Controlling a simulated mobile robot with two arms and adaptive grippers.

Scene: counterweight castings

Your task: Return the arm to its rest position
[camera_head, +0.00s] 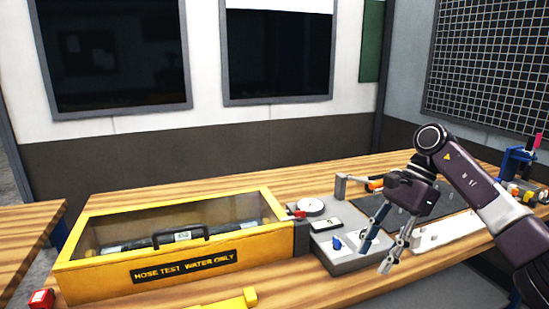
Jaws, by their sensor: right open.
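My right arm (483,190) comes in from the right edge in the head view. My right gripper (382,245) points downward over the right part of the wooden bench, with its fingers apart and nothing between them. It shows in front of the grey panel with a gauge (312,207) and near a dark mat (438,207). I cannot tell its exact height above the bench. My left gripper does not show.
A yellow box with a clear lid, labelled "HOSE TEST WATER ONLY" (100,285), stands on the bench (300,180). A yellow object (230,301) lies in front. A blue device (516,162) stands at the right. Bare wood lies behind the box.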

